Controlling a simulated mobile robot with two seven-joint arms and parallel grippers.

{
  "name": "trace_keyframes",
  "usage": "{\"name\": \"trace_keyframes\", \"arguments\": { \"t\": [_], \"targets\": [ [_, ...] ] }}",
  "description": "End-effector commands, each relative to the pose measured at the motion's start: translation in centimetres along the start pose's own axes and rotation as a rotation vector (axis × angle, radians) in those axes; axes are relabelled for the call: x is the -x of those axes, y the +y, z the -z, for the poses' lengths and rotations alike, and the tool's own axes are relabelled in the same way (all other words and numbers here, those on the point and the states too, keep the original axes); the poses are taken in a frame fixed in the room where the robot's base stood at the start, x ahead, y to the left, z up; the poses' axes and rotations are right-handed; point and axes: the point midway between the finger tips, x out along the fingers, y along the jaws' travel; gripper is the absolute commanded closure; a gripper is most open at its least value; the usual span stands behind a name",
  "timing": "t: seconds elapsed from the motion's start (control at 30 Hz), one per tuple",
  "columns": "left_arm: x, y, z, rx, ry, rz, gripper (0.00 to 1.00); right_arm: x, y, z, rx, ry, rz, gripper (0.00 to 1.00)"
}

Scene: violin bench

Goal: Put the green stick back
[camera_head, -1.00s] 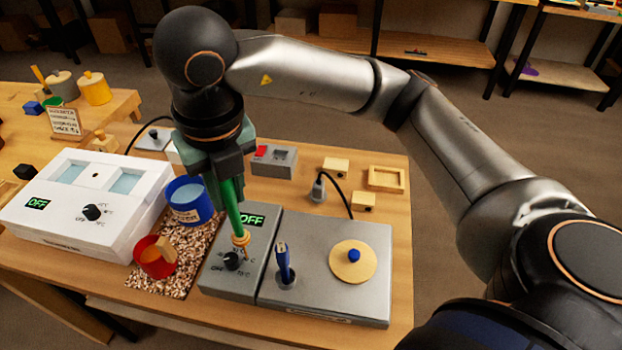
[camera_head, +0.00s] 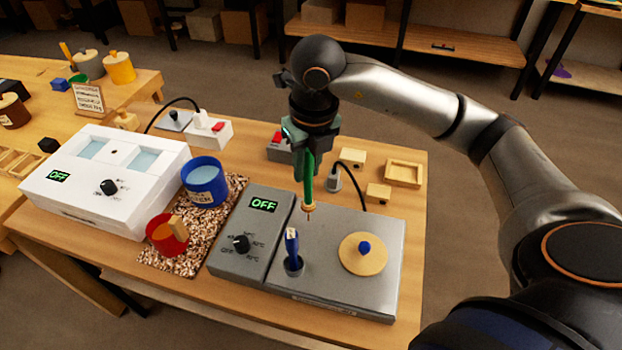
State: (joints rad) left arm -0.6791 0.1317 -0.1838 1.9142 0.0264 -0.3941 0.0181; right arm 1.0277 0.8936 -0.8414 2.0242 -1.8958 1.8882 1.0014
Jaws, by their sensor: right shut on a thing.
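My right gripper (camera_head: 309,150) is shut on the green stick (camera_head: 308,181), which points down with a tan collar and a thin dark tip at its lower end. The stick hangs over the back of the grey station (camera_head: 325,290), right of its OFF display. Its tip looks above the surface, though I cannot tell the exact gap. A blue-handled tool (camera_head: 291,244) stands upright in a round holder on the station, to the left of and nearer than the stick. My left gripper is not in view.
A round wooden lid (camera_head: 376,257) with a blue knob sits on the station. A blue pot (camera_head: 205,182) and red cup (camera_head: 167,236) stand on a speckled mat (camera_head: 230,187). A white warmer (camera_head: 95,205) is at left. Small wooden blocks and a wooden tray (camera_head: 403,174) lie behind.

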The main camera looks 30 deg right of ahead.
Motion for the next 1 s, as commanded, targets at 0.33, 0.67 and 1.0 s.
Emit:
{"name": "trace_keyframes", "arguments": {
  "t": [0.33,0.67,1.0],
  "targets": [
    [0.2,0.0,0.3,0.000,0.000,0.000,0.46,-3.7,-1.1,0.2,0.000,0.003,0.000,1.00],
    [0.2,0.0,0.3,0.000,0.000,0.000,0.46,-4.4,-1.1,0.2,0.000,-0.002,-0.001,1.00],
    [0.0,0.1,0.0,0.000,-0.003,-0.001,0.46,-4.7,-1.0,0.3,0.000,-0.001,-0.001,0.54]
  ]
}}
